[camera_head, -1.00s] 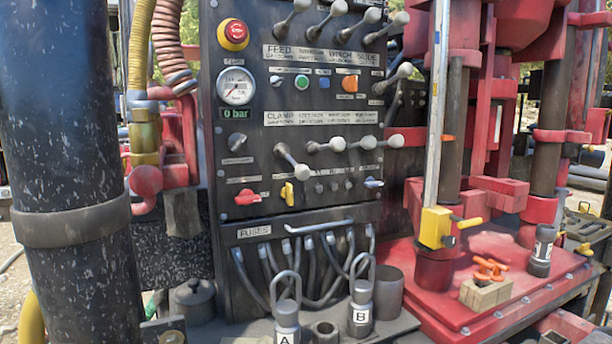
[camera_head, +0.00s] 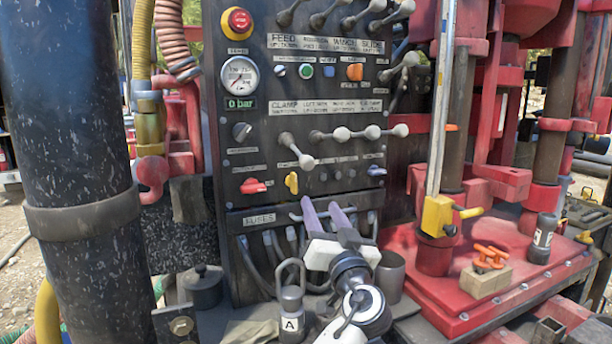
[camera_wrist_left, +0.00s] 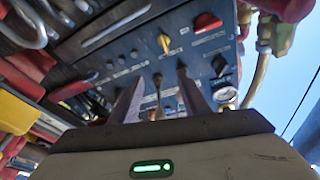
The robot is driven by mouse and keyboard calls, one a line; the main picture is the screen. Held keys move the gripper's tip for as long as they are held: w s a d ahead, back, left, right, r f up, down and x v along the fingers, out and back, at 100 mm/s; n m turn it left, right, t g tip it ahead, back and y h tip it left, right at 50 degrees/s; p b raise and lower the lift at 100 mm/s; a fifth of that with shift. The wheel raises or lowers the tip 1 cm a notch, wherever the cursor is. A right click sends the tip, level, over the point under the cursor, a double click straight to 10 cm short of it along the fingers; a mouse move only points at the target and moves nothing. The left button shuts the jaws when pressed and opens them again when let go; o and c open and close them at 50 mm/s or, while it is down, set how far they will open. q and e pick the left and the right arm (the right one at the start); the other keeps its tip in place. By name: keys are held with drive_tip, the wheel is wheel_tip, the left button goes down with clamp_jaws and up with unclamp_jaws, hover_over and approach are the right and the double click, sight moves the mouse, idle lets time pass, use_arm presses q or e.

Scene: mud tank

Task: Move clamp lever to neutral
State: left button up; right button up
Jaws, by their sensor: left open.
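The clamp lever (camera_head: 297,150) is a short rod with a pale ball end, on the dark control panel below the CLAMP label. It sticks out and slants down to the right. Its neighbours in the row stick out more to the right. My left gripper (camera_head: 323,206) is open and empty, its two purplish fingers pointing up at the panel, below the lever's ball in the picture. In the left wrist view, the lever (camera_wrist_left: 157,88) shows between the two fingers (camera_wrist_left: 159,90), apparently farther off. My right gripper is in neither view.
A yellow knob (camera_head: 291,183) and a red knob (camera_head: 253,186) sit just below the lever. A gauge (camera_head: 239,81) reads 0 bar. Hoses and a metal handle lie behind my gripper.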

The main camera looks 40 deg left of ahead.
sight(301, 154)
use_arm(q)
drive_tip(key=r+n+y, duration=0.1)
drive_tip(key=r, duration=0.1)
drive_tip(key=r+n+g+y, duration=0.1)
drive_tip(key=r, duration=0.2)
drive_tip(key=a+r+y, duration=0.1)
drive_tip(key=r, duration=0.1)
drive_tip(key=shift+s+a+r+n+g, duration=0.1)
drive_tip(key=shift+s+r+n+g, duration=0.2)
drive_tip(key=shift+n, duration=0.1)
drive_tip(key=p+x, duration=0.3)
drive_tip(key=x, duration=0.5)
drive_tip(key=shift+w+a+r, duration=0.15)
drive_tip(key=shift+w+a, duration=0.05)
drive_tip(key=shift+a, duration=0.15)
drive_tip(key=shift+w+a, duration=0.25)
drive_tip(key=shift+a, duration=0.1)
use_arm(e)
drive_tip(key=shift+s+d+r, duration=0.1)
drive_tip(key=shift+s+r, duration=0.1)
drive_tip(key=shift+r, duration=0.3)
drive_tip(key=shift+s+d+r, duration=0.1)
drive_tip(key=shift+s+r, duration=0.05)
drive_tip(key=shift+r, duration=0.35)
use_arm(q)
drive_tip(key=shift+c, duration=0.3)
clamp_jaws()
